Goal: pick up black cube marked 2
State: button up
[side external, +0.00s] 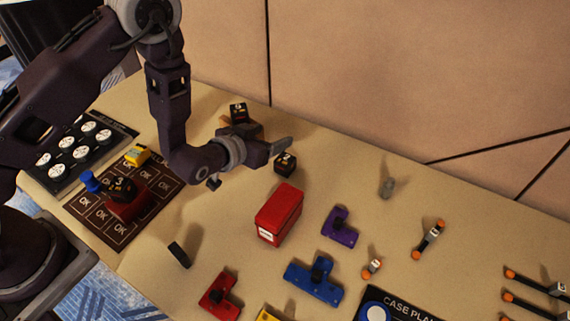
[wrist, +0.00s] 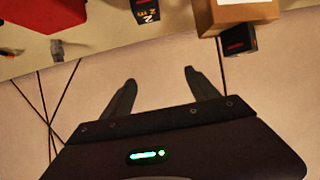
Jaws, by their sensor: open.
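A black cube (side external: 285,163) with pale marks sits on the table behind the red box. Another black cube (side external: 238,112) is at a cardboard box (wrist: 235,14) farther back. A third black cube (side external: 122,190), marked 3, rests on a red piece.
The red box (side external: 280,213) stands in front of the cube. A wall (side external: 350,80) rises behind the table. A purple block (side external: 341,227), a blue block (side external: 313,280) and a red block (side external: 220,296) lie toward the front. A dark OK board (side external: 97,226) is at left.

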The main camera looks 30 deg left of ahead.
send_near(286, 158)
jog(key=shift+w+f+t, duration=0.3)
jog(key=shift+w+f, duration=0.05)
jog(key=shift+w, duration=0.45)
jog(key=shift+w+f, duration=0.85)
jog(key=shift+w, duration=0.05)
jog(key=x, duration=0.5)
jog(key=shift+w+f, duration=0.1)
jog(key=shift+w, duration=0.2)
jog(key=c, duration=1.5)
